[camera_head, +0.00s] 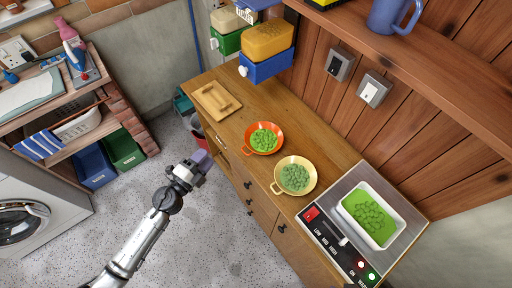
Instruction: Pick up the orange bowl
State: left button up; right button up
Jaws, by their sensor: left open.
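The orange bowl (276,149) sits on the wooden cabinet top, left of a cream bowl, and holds green pieces. It has a small handle on its left side. My left gripper (200,160) is open and empty, in front of the cabinet and to the left of the orange bowl, apart from it. Its finger detail is small in this view. My right gripper is not in view.
The cream bowl (312,186) with green pieces stands close to the orange one. A hot plate (318,222) with a white tray (399,236) is at right. A wooden board (216,101) lies at the counter's far left end. A shelf (440,75) overhangs the back.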

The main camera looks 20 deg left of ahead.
pick_arm(q)
notch_tip(320, 180, down, 8)
jog(key=r+m+g+h+b, duration=0.1)
jog(key=m+g+h+b, duration=0.1)
jog(key=m+g+h, duration=0.3)
jog(key=m+y, duration=0.1)
send_over(242, 157)
jog(key=f+v, duration=0.1)
jog(key=v, duration=0.4)
notch_tip(242, 157, down, 3)
jog(key=b+x, duration=0.1)
jog(key=x, duration=0.3)
jog(key=shift+w+d+f, duration=0.15)
jog(key=shift+w+d, duration=0.15)
jog(key=shift+w, duration=0.1)
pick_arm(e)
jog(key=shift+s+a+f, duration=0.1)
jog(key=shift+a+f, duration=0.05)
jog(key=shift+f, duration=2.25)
pick_arm(q)
jog(key=c, duration=0.7)
grip_shut()
